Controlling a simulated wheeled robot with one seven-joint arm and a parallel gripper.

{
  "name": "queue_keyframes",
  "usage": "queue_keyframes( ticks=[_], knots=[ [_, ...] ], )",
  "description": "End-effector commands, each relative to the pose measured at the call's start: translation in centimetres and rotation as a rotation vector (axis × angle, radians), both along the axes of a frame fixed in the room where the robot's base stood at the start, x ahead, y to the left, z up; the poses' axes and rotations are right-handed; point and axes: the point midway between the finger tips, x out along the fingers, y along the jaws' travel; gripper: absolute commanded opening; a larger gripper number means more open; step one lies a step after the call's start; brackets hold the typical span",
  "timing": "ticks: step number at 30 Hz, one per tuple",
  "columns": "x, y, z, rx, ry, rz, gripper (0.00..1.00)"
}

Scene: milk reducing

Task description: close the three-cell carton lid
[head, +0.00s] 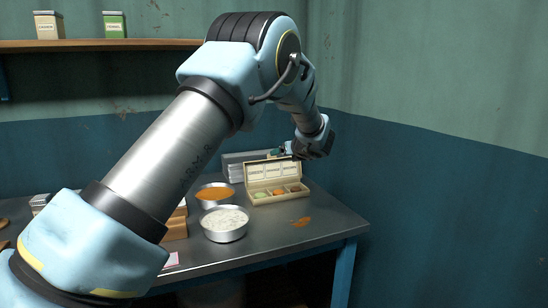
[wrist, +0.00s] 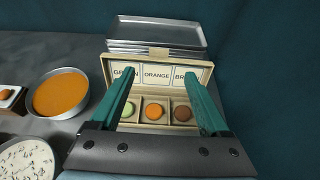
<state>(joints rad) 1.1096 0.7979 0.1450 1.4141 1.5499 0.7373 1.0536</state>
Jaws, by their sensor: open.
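The three-cell carton (head: 272,196) stands on the metal table at the back right. Its lid (head: 268,170) is up, leaning back, with three labels on its inside. The wrist view shows the lid (wrist: 185,74) reading green, orange and a partly covered brown label. The carton's cells hold a green sweet (wrist: 128,109), an orange sweet (wrist: 154,111) and a brown sweet (wrist: 183,113), one each. My gripper (wrist: 161,85) is open, its two teal fingers spread over the left and right parts of the carton, with nothing between them. Whether the fingertips touch the lid I cannot tell.
Stacked metal trays (wrist: 158,33) stand right behind the lid. A pan of orange filling (head: 215,193) and a pan of speckled white filling (head: 225,222) are left of the carton. An orange-brown smear (head: 300,222) lies on the table (head: 320,232) in front. A wall is close on the right.

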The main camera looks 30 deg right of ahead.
Motion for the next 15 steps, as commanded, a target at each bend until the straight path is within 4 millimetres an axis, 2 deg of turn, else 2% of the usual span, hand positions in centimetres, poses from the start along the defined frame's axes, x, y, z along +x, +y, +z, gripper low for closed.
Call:
queue_keyframes(
  ticks=[15],
  knots=[
    [7.9,-0.7,-3.1,-0.003,0.004,0.005,0.80]
  ],
)
